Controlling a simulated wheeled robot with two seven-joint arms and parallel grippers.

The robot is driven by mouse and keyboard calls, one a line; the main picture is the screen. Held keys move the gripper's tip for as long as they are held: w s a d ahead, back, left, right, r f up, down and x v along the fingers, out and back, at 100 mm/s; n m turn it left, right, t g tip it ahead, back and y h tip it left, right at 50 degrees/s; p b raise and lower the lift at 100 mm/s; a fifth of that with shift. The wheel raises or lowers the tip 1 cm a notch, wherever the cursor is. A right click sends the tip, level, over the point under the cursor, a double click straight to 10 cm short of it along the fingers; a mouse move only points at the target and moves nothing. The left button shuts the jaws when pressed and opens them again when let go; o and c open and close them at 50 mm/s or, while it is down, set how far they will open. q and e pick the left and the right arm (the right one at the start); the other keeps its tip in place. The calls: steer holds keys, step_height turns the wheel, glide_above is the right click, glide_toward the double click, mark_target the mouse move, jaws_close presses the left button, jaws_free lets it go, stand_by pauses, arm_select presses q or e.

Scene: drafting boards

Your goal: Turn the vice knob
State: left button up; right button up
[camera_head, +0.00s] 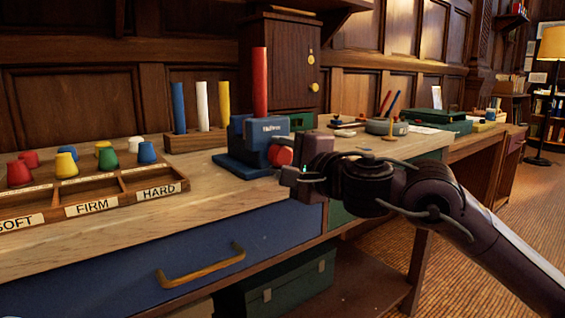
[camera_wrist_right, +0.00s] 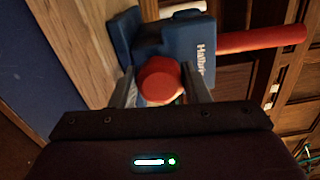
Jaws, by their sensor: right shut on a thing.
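The blue vice (camera_head: 243,147) stands on the wooden bench and holds an upright red rod (camera_head: 260,82). Its red knob (camera_head: 281,155) faces my right arm. My right gripper (camera_head: 287,165) reaches in from the right and is shut on the knob. In the right wrist view the red knob (camera_wrist_right: 159,79) sits between the two grey fingers (camera_wrist_right: 163,90), with the blue vice body (camera_wrist_right: 170,45) behind it and the red rod (camera_wrist_right: 262,39) to the right. The fingertips are partly hidden by the knob and vice. My left gripper is not in view.
A rack with blue, white and yellow rods (camera_head: 202,105) stands behind the vice. A labelled wooden tray (camera_head: 130,190) with several coloured pegs lies at left. A drawer handle (camera_head: 203,267) juts from the bench front.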

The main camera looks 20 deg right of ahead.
mark_target(285, 158)
stand_by(0.4)
steer(key=o, duration=1)
steer(key=v, duration=0.6)
steer(key=shift+v, duration=0.85)
